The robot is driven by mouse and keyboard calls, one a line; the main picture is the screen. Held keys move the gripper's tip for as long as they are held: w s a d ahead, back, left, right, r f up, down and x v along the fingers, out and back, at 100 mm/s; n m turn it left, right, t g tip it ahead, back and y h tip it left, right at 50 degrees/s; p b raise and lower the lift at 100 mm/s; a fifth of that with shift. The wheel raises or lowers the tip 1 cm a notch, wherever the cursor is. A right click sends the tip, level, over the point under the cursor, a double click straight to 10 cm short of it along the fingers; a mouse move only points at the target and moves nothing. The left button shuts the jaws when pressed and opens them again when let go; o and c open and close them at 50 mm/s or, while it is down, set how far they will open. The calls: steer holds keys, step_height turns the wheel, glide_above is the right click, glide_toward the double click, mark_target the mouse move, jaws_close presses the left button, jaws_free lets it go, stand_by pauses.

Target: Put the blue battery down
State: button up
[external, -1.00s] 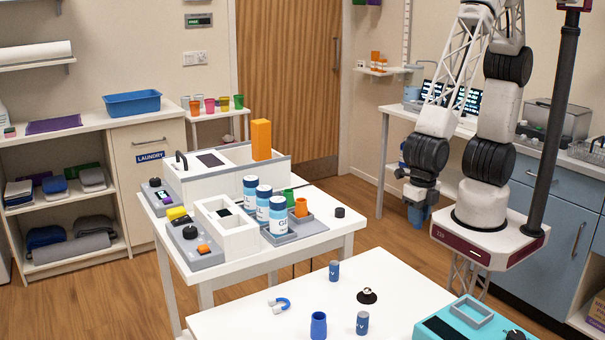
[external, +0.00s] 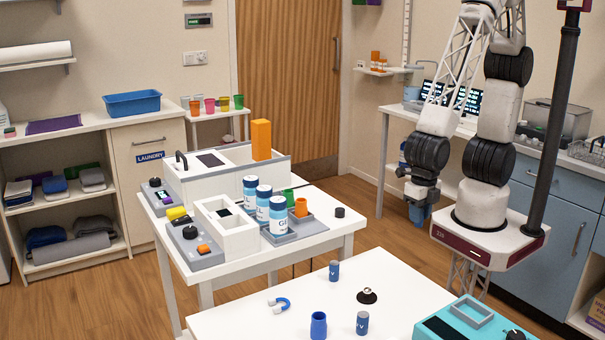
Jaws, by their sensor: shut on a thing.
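My gripper (external: 419,204) hangs at the right, pointing down, in front of the side counter and beyond the near white table (external: 255,323). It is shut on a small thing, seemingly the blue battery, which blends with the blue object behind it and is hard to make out. Two blue cylinders with white markings stand upright on the near table. One cylinder (external: 334,270) is near its far edge, the other (external: 362,323) closer to the camera. My gripper is apart from both.
The table's middle has bare room. Another white table (external: 330,236) bears white boxes and several jars.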

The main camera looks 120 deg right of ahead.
steer(key=w+d+r+m, duration=0.1)
steer(key=d+r, duration=0.3)
steer(key=d, duration=0.8)
steer(key=w+d+r+m, duration=0.1)
steer(key=d+r, duration=0.3)
steer(key=d, duration=0.7)
steer(key=shift+d+r+m, duration=0.15)
steer(key=shift+d+m, duration=0.2)
steer(key=shift+m, duration=0.15)
steer(key=shift+w, duration=0.25)
steer(key=w+d, duration=0.1)
steer(key=w, duration=0.4)
steer(key=w+d+f, duration=0.1)
steer(key=w+d, duration=0.1)
steer(key=w, duration=0.3)
steer(key=w+d, duration=0.1)
steer(key=w, duration=0.4)
steer(key=shift+d+f, duration=0.25)
steer(key=shift+f, duration=1.8)
steer(key=shift+f, duration=0.15)
